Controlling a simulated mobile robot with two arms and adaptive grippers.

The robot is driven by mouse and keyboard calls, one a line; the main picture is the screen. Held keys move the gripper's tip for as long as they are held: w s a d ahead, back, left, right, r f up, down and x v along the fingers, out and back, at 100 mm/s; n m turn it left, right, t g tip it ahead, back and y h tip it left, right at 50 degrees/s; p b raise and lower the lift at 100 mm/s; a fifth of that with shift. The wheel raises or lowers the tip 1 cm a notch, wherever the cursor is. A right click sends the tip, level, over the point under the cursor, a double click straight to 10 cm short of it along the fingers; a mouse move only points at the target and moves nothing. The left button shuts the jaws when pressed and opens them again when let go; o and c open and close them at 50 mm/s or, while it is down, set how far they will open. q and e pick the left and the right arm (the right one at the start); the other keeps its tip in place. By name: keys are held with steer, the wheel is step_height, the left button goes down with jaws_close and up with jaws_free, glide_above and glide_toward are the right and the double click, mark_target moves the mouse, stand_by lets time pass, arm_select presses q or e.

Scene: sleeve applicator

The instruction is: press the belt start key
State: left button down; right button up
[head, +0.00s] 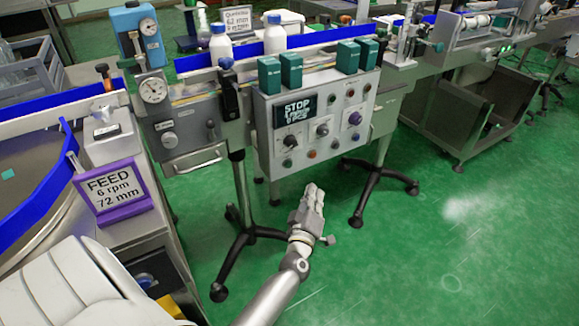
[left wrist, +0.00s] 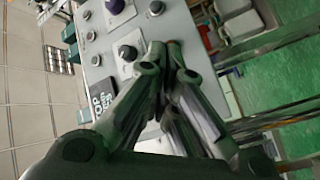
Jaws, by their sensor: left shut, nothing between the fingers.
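A grey control panel (head: 336,114) stands on the front of the belt line. Its display (head: 295,107) has STOP in large letters. Three dials, such as the middle one (head: 322,130), sit below and beside the display, with several small round keys around them. A lower key (head: 311,154) looks reddish. I cannot read which key is the belt start. My left gripper (head: 313,190) is shut and empty, in front of and below the panel in the picture. In the left wrist view, its fingertips (left wrist: 166,48) overlap the panel (left wrist: 155,27) near a dial (left wrist: 128,52); contact cannot be told.
Green boxes (head: 270,75) and white bottles (head: 221,45) stand along the line above the panel. A purple-framed FEED sign (head: 110,188) is at the left. Black wheeled feet (head: 245,236) stand under the line. Open green floor (head: 430,240) lies to the right.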

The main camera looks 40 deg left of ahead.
mark_target(289, 164)
arm_select(q)
steer(key=w+a+b, duration=0.2)
steer(key=w+a, duration=0.1)
steer(key=a, duration=0.5)
steer(key=shift+w, duration=0.15)
arm_select(e)
steer(key=v, duration=0.7)
steer(key=shift+w, duration=0.15)
steer(key=shift+d, duration=0.15)
stand_by(0.4)
arm_select(q)
steer(key=shift+w+a, duration=0.2)
steer(key=shift+a, duration=0.2)
